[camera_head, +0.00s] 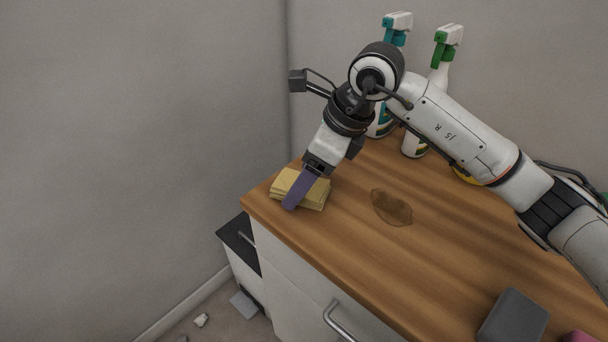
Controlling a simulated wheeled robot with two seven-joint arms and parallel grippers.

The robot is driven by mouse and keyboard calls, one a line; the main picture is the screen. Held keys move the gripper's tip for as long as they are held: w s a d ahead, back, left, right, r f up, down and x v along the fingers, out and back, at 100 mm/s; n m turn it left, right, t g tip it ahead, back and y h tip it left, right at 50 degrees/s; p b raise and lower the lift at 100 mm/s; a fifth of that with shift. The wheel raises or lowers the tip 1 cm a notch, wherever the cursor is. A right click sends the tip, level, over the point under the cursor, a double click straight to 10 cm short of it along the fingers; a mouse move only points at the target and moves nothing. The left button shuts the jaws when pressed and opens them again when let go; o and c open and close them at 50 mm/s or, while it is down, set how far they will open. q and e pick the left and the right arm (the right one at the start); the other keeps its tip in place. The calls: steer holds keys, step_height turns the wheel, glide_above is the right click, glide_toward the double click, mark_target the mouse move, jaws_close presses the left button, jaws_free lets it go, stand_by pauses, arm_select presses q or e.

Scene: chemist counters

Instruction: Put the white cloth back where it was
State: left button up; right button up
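I cannot make out a white cloth for certain. My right gripper (302,188) reaches in from the right and points down at a stack of folded yellow cloths (318,198) on the counter's left corner. A flat purple strip (297,192) extends from the gripper's end, across the front of the stack. I cannot tell whether it is a finger or something held. The fingers' opening is not clear from this angle. My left gripper is not in view.
A brown spill (391,207) lies on the wooden counter (350,265). Spray bottles with teal (397,28) and green (447,42) heads stand behind my arm. A dark grey block (513,318) is at the front right. Small scraps (201,320) lie on the floor.

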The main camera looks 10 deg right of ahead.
steer(key=v, duration=1.2)
steer(key=shift+r, duration=0.2)
